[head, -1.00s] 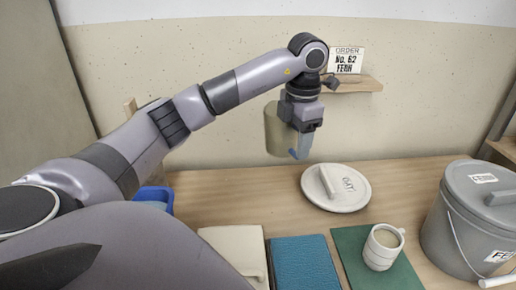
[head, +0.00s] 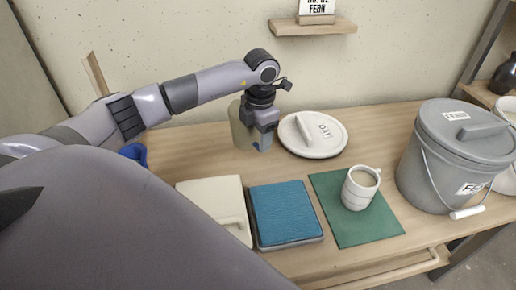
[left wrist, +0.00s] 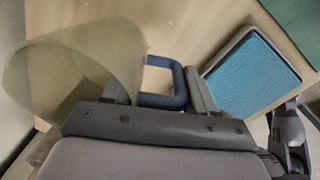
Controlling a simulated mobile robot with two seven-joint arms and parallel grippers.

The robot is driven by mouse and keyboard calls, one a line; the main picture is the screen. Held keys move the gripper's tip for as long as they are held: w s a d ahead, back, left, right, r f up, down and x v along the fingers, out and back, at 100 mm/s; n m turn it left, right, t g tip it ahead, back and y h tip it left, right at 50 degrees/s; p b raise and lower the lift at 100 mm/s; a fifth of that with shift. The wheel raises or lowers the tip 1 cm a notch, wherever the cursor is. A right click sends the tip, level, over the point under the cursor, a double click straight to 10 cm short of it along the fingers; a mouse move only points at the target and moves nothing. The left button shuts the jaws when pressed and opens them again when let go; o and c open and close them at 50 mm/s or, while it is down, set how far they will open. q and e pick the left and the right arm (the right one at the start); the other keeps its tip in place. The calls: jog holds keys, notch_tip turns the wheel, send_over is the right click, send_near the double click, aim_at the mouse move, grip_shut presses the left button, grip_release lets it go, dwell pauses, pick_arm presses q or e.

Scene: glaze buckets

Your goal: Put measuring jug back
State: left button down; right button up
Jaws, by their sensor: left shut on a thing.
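The measuring jug (head: 238,126) is a translucent, yellowish-grey cylinder with a blue handle. It is at the back of the table, just left of the round white lid marked DAY (head: 313,134). My left gripper (head: 263,143) is shut on the jug's handle. In the left wrist view the blue handle (left wrist: 182,88) is between the fingers and the jug body (left wrist: 85,65) is to the left. The jug's base is low over the table; I cannot tell whether it touches. My right gripper is not in view.
A grey lidded bucket marked FERN (head: 455,155) stands at the right. A white mug (head: 357,190) stands on a green mat (head: 345,232). A blue pad (head: 285,212) and a cream block (head: 212,190) lie in front. A blue object (head: 133,152) is partly hidden by my arm.

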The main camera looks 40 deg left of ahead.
aim_at(258, 146)
pick_arm(q)
notch_tip(258, 146, down, 4)
jog(key=shift+r, duration=0.1)
jog(key=shift+f, duration=0.3)
jog(key=shift+f+b, duration=0.15)
jog(key=shift+b, duration=0.2)
jog(key=shift+c, duration=1.7)
grip_release()
jog(key=shift+r, duration=0.3)
jog(key=r, duration=0.4)
jog(key=r+p, duration=0.1)
jog(key=r, duration=0.6)
jog(key=shift+s+d+r, duration=0.15)
jog(key=shift+d+r, duration=0.2)
